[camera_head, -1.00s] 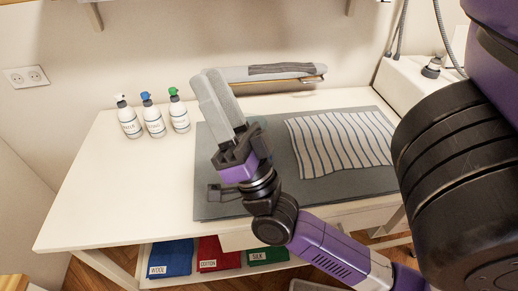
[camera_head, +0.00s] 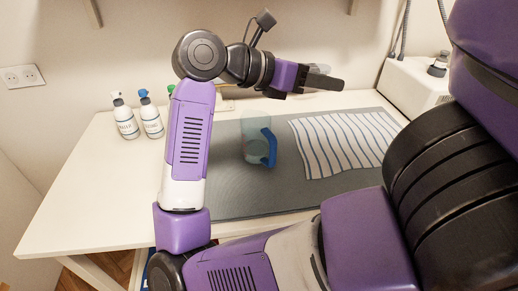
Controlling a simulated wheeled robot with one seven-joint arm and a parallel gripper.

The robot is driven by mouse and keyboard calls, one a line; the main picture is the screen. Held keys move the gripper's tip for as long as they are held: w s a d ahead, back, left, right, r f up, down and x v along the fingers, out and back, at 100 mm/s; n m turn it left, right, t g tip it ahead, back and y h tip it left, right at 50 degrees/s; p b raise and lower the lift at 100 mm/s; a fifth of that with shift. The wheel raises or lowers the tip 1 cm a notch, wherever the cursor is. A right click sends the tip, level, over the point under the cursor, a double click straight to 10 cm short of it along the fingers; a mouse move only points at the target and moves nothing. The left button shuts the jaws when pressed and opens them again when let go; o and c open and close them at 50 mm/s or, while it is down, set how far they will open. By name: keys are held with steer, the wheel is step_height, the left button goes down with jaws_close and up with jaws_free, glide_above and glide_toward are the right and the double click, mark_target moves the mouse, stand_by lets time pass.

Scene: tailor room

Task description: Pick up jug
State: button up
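The jug (camera_head: 255,150) is see-through with a blue handle (camera_head: 269,147) on its right side. It stands upright on the grey mat (camera_head: 232,195) on the white table. My gripper (camera_head: 342,83) is up and to the right of the jug, pointing right above the back of the mat, apart from the jug. The fingers show side-on, and I cannot tell whether they are open or shut.
A striped cloth (camera_head: 340,144) lies on the mat to the right. Spray bottles (camera_head: 125,118) stand at the back left, one mostly hidden behind my arm. A white machine (camera_head: 415,82) stands at the back right. The table's left side is clear.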

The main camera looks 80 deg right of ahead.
steer(key=w+f+t+y+b, duration=0.1)
steer(key=w+f+t+y, duration=0.1)
steer(key=w+f+t, duration=0.3)
steer(key=t+y+b, duration=0.1)
steer(key=t+y, duration=0.2)
steer(key=t, duration=0.1)
glide_toward(269, 151)
steer(key=shift+m+t, duration=0.3)
steer(key=shift+s+p+x, duration=0.15)
steer(key=shift+x, duration=2.95)
steer(key=shift+s+p+x, duration=0.15)
steer(key=shift+x, duration=3)
steer(key=shift+a, duration=0.1)
steer(key=shift+c, duration=0.3)
jaws_close()
steer(key=shift+r, duration=0.1)
